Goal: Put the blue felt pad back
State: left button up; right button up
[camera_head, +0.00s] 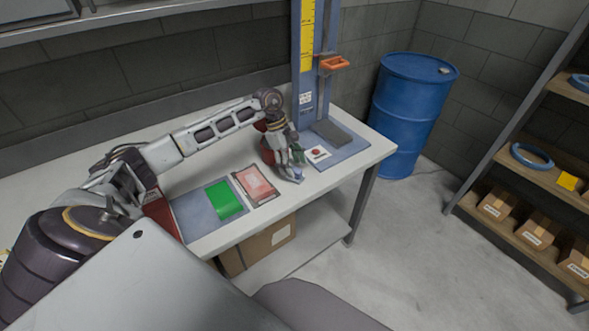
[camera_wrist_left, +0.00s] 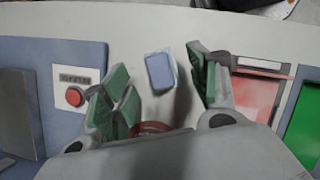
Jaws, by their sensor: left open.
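The blue felt pad (camera_wrist_left: 160,72) is a small light-blue block lying on the white table, seen between the fingers in the left wrist view. In the head view a sliver of the pad (camera_head: 299,174) shows at the fingertips, the rest hidden by the gripper. My left gripper (camera_head: 291,165), with green finger pads, points down over the table; it also shows in the left wrist view (camera_wrist_left: 163,90). It is open, one finger on each side of the pad, and no contact is clear. My right gripper is not in view.
A red panel in a frame (camera_head: 256,184) and a green block (camera_head: 224,199) on a blue-grey mat (camera_head: 195,221) lie left of the gripper. A red-button plate (camera_head: 318,154), a grey slab (camera_head: 331,132) and a tall blue stand (camera_head: 309,85) are to the right.

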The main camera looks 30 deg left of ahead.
pick_arm(q)
jog(key=shift+v, duration=2.55)
